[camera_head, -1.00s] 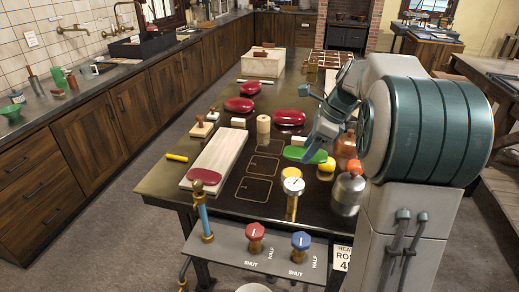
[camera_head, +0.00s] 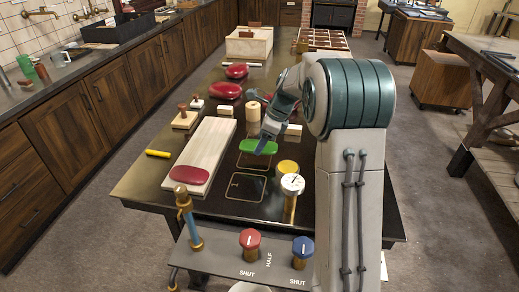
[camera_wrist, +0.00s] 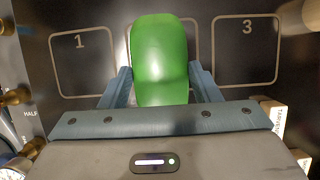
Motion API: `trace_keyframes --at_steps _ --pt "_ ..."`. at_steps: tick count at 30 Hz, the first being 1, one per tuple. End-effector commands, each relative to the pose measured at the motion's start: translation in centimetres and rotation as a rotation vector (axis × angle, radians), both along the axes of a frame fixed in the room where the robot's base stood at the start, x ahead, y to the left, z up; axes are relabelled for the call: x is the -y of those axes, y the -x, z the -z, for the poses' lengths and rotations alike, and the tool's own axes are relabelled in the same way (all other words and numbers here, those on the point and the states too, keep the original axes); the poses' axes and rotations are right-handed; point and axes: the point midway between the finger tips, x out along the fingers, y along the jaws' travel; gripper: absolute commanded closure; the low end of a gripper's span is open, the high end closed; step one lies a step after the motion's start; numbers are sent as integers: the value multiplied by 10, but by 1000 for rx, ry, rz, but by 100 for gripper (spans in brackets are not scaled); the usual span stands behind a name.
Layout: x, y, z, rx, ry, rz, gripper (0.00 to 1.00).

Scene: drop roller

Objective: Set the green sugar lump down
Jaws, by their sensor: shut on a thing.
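The green sugar lump (camera_head: 258,147) is a smooth, long, rounded piece. My gripper (camera_head: 264,136) is shut on it, with a finger on each long side in the wrist view (camera_wrist: 160,88). In the wrist view the green lump (camera_wrist: 159,55) lies over the middle outlined square and hides its number. Square 1 (camera_wrist: 82,62) is to its left and square 3 (camera_wrist: 246,50) to its right, both bare. I cannot tell whether the lump touches the table top.
A pale wooden board (camera_head: 211,145) with a red lump (camera_head: 189,174) on its near end lies to the left. More red lumps (camera_head: 226,90) lie farther back. A white-topped gauge (camera_head: 292,184), a red knob (camera_head: 250,239) and a blue knob (camera_head: 302,247) stand at the near edge.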

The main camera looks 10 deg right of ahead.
Motion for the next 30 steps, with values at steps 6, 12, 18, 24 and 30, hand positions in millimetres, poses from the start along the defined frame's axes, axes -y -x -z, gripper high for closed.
trace_keyframes --at_steps 6,12,18,24,30 --pt "-6 -7 11 -1 0 2 69" --pt "-6 -6 40 -2 -1 1 69" --pt "-6 -6 45 1 0 0 69" --pt "-6 -6 49 0 0 0 69" --pt "-5 -6 48 0 0 0 22"
